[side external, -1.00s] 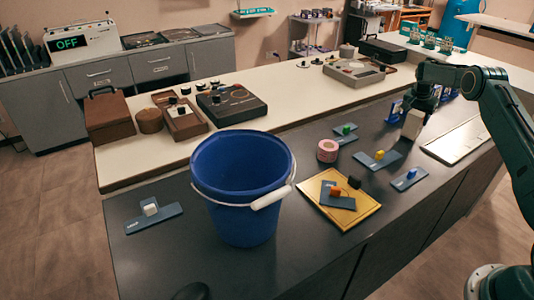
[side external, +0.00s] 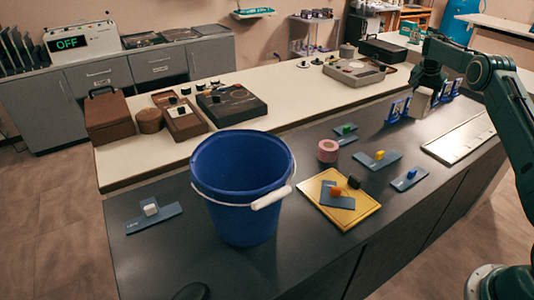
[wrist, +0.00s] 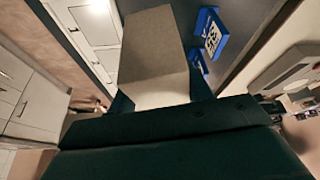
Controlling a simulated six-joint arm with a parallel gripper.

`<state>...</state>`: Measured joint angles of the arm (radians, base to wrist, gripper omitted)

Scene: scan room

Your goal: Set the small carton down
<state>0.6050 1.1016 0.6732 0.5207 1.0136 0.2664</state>
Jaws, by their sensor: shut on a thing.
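The small carton (side external: 420,103) is a plain beige box at the right of the side external view. My gripper (side external: 428,90) is shut on it from above and holds it over the far right part of the dark counter. In the wrist view the carton (wrist: 154,58) fills the upper middle, between the fingers of my gripper (wrist: 160,103). The fingertips are partly hidden by the carton and the gripper body. I cannot tell whether the carton's underside touches the counter.
Blue stands (side external: 398,110) with printed faces are close beside the carton. A silver panel (side external: 462,140) lies to its right. Blue plates with coloured blocks, a pink roll (side external: 328,151), a yellow board (side external: 363,213) and a blue bucket (side external: 220,205) occupy the counter leftward.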

